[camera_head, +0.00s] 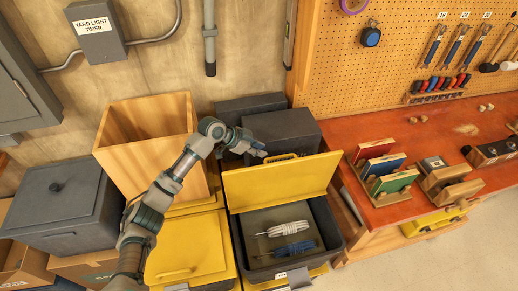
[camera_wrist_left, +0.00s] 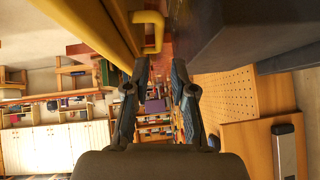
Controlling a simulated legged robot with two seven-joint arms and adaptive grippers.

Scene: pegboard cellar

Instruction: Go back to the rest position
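My left arm reaches up from the bottom in the head view. My left gripper (camera_head: 257,150) is by the top edge of the raised yellow lid (camera_head: 280,183), close to the lid's handle (camera_head: 280,158). In the left wrist view the two fingers of the left gripper (camera_wrist_left: 160,68) stand apart with nothing held between them. The yellow handle (camera_wrist_left: 158,33) is just beyond the fingertips, and I cannot tell whether they touch. The lid stands open on a dark bin (camera_head: 332,231) holding a white cable bundle (camera_head: 287,228) and a blue one (camera_head: 294,249). My right gripper is not in view.
A tall open wooden box (camera_head: 125,155) stands left of the arm. Dark bins (camera_head: 284,132) stand behind the lid. A grey lidded bin (camera_head: 65,205) is at the left. A red-topped workbench (camera_head: 430,140) with several small items is at the right.

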